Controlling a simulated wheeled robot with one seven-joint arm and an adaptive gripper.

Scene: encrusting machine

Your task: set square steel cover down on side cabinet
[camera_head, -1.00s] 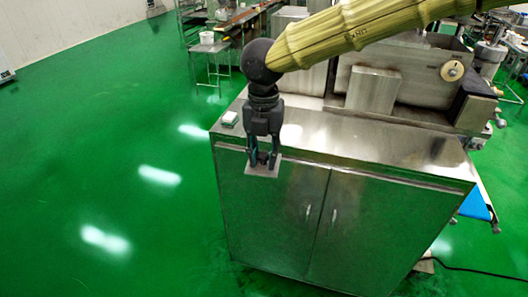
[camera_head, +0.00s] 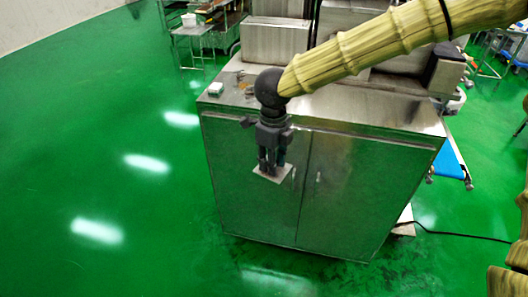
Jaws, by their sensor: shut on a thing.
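My gripper (camera_head: 270,165) points down and is shut on the square steel cover (camera_head: 272,174), a small flat light-grey plate. In the picture the cover appears in front of the doors of the side cabinet (camera_head: 375,120), below its top's front edge. It hangs in the air, apart from the top as far as I can see. The cabinet is a steel box with two doors and a flat shiny top. My arm hides part of that top.
Steel machine housings (camera_head: 275,40) stand along the back of the top. The front strip of the top is bare. A blue belt (camera_head: 449,160) juts out at the right. Green floor is open at the left.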

